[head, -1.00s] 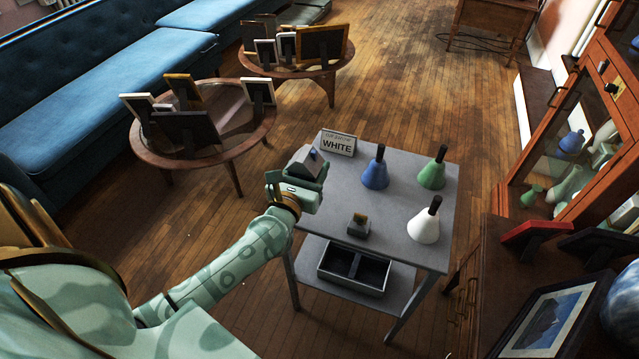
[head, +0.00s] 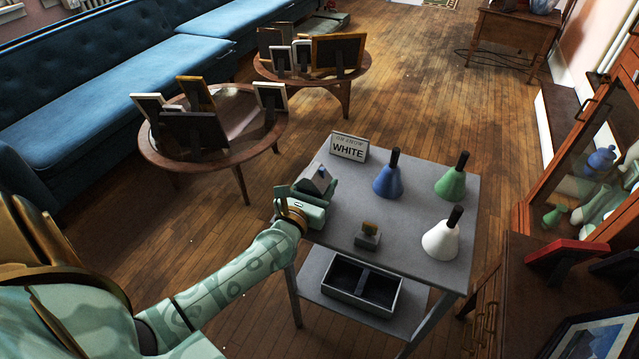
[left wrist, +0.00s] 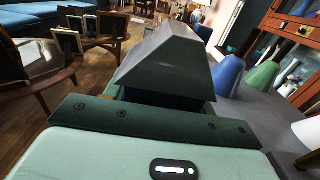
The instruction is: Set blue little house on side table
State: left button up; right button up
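The little house (head: 317,180) has a grey roof with a small blue patch and sits in my left gripper (head: 312,192). In the left wrist view the house (left wrist: 168,62) shows its grey sloped roof over a dark bluish body, tight behind the dark green finger. My left gripper is shut on it. The house is over the left part of the grey side table (head: 420,262); I cannot tell whether its base touches the top. The fingers hide its lower part. My right gripper is not in view.
A dark divided tray (head: 345,292) is on the lower shelf. The tabletop's middle is clear.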

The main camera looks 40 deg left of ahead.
pick_arm(q)
jog(key=o, duration=0.4)
jog(key=shift+r, duration=0.2)
jog(key=p+v, duration=0.1)
jog(key=v, duration=1.1)
